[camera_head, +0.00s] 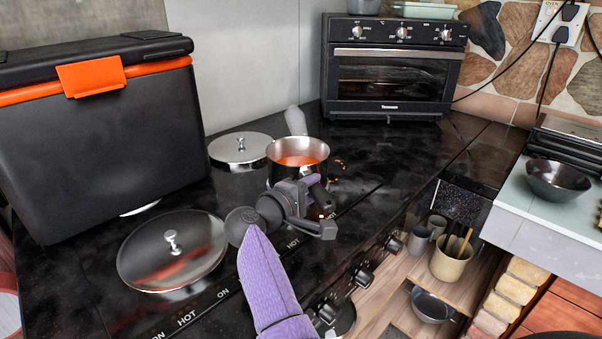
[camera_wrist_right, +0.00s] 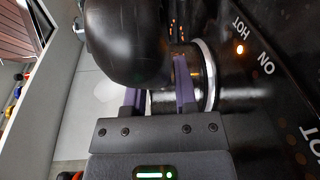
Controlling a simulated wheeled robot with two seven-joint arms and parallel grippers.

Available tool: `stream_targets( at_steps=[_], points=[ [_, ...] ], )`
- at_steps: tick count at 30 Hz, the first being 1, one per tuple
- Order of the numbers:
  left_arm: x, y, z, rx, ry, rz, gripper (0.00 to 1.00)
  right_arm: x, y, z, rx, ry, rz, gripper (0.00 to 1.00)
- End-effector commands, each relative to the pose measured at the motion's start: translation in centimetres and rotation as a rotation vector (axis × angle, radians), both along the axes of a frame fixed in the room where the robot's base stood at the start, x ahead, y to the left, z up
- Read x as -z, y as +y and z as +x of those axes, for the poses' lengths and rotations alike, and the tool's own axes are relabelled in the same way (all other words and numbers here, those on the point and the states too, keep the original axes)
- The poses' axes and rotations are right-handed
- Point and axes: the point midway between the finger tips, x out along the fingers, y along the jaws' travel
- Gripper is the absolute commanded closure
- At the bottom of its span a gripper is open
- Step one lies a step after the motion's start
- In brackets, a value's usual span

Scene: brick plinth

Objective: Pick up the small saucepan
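The small saucepan (camera_head: 297,172) is a steel pot with an orange-red interior, standing upright on the black hob. A light grey, handle-like shape (camera_head: 295,121) rises just behind it. My right gripper (camera_head: 320,190) is at the saucepan's front right side, with its fingers apart. A dark, handle-like piece is beside the fingers there. In the right wrist view the two purple fingers (camera_wrist_right: 158,92) stand apart, and a large black rounded shape (camera_wrist_right: 125,45) partly hides one fingertip. A shiny curved metal edge (camera_wrist_right: 209,75) is close to the other finger. I see no firm grip. My left gripper is out of view.
A black case with an orange latch (camera_head: 92,77) stands left. An oven (camera_head: 392,70) stands behind. Knobs (camera_head: 362,276) line the hob's front edge.

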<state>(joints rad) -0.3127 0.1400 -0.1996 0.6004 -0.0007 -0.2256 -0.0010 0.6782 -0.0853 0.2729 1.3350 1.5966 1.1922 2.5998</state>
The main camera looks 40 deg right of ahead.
Motion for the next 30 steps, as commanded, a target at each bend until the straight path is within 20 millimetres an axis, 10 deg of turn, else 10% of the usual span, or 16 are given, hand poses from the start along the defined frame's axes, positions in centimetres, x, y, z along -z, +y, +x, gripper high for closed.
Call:
stream_targets(
  at_steps=[5, 30],
  points=[
    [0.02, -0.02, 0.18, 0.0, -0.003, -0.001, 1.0, 0.01, 0.02, -0.01, 0.0, 0.0, 0.0, 1.0],
    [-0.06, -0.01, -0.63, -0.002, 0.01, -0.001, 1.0, 0.07, 0.05, -0.01, 0.0, 0.001, 0.002, 1.0]
  ],
)
